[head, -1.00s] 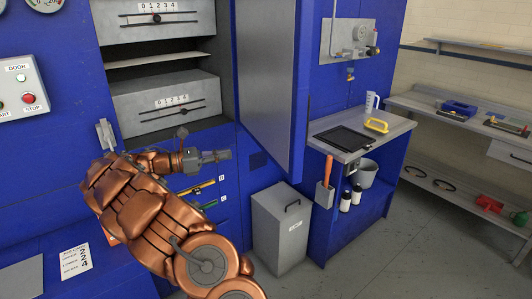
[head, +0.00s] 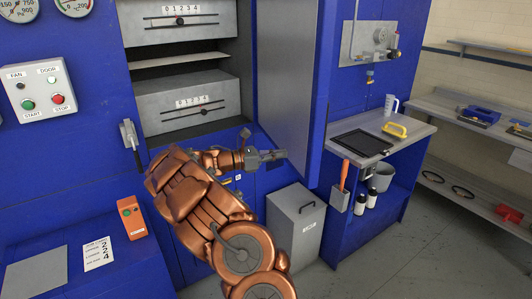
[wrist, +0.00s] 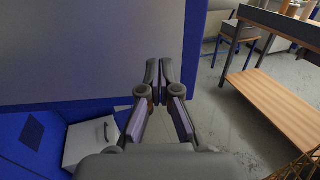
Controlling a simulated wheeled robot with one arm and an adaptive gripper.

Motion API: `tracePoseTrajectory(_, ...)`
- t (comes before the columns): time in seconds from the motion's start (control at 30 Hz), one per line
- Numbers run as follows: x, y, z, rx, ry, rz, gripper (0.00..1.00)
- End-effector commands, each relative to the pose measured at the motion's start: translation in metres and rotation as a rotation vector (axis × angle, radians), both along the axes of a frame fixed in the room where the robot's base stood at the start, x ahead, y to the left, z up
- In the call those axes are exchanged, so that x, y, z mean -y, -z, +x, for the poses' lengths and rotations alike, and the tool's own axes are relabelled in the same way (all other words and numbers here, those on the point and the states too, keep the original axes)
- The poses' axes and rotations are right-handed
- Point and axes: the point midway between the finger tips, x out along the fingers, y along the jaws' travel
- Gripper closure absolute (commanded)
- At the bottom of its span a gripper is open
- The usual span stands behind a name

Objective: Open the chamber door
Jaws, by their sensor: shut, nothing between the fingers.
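The chamber door (head: 290,75) stands swung out from the blue dryer at the right of the chamber opening, its grey inner face toward the chamber. In the wrist view the door's grey inner face (wrist: 90,50) fills the upper left, with a blue edge at its right and bottom. My gripper (head: 283,154) is shut and empty near the lower part of the door's inner face. In the wrist view its fingertips (wrist: 158,68) are together in front of the door; whether they touch it I cannot tell. The chamber (head: 185,65) shows two grey slotted panels with scales.
A grey bin (head: 295,225) stands on the floor below the door. A bench (head: 385,150) with a black tray is at the right. A control box (head: 40,90) and a lever (head: 130,140) are on the dryer's left. Open floor lies at the right.

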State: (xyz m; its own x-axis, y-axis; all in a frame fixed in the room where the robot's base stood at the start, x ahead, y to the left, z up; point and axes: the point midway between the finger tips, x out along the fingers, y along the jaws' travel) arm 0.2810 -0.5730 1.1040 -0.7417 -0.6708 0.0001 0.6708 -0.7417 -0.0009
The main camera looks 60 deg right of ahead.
Motion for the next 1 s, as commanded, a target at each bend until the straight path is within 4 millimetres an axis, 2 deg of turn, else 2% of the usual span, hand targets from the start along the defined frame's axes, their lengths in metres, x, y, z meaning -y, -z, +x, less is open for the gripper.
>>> tracePoseTrajectory(0.2, 0.01, -0.001, -0.011, -0.001, 0.001, -0.001, 1.0)
tracePoseTrajectory(0.67, 0.012, 0.0, -0.013, 0.001, -0.003, -0.002, 1.0)
tracePoseTrajectory(0.77, 0.018, 0.0, -0.018, 0.001, -0.017, -0.006, 1.0)
tracePoseTrajectory(1.0, 0.042, 0.0, -0.045, -0.003, -0.085, -0.013, 1.0)
